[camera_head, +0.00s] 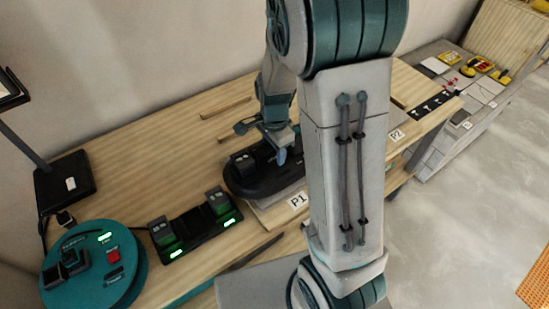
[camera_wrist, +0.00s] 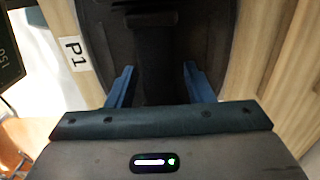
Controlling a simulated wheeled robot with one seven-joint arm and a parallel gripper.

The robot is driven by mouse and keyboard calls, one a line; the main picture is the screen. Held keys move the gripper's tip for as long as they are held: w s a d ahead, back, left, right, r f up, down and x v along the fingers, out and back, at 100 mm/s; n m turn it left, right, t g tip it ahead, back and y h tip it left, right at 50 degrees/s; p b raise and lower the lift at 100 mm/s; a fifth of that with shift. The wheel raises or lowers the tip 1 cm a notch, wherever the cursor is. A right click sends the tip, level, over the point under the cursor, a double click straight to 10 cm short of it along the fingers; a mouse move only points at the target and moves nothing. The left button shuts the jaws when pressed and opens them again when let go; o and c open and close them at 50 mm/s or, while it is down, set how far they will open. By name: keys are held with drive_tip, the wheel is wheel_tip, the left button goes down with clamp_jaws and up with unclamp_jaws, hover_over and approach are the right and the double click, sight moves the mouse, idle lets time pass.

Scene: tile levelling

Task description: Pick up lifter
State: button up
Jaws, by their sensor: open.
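The lifter appears to be the black oval device (camera_head: 238,187) lying on the wooden bench at the P1 label. My arm partly hides it in the head view. My gripper (camera_head: 282,150) is over it, pointing down. In the wrist view, the two blue fingers of my gripper (camera_wrist: 160,84) are spread apart. The lifter's dark bar-like handle (camera_wrist: 156,62) runs between them, with a gap on each side. The lifter's dark body (camera_wrist: 205,30) fills the middle behind it.
A charger (camera_head: 205,240) with green-lit batteries and a round teal device (camera_head: 128,285) stand to the left on the bench (camera_head: 130,160). The P1 label (camera_head: 298,200) is beside the lifter. Beyond my arm are the P2 label (camera_head: 397,135) and a tiled surface with yellow tools.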

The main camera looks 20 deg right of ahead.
drive_tip(key=shift+f, duration=0.1)
clamp_jaws()
idle(0.4)
drive_tip(key=shift+w+r, duration=0.1)
drive_tip(key=shift+r, duration=1.7)
drive_tip(key=s+d+r+p, duration=0.2)
drive_tip(key=d+r, duration=0.3)
drive_tip(key=r, duration=0.2)
drive_tip(key=s+d+r+p, duration=0.2)
drive_tip(key=s+d+r, duration=0.1)
drive_tip(key=d+r, duration=0.2)
drive_tip(key=shift+d+r+p, duration=0.25)
drive_tip(key=shift+r+p, duration=0.1)
drive_tip(key=shift+r, duration=0.7)
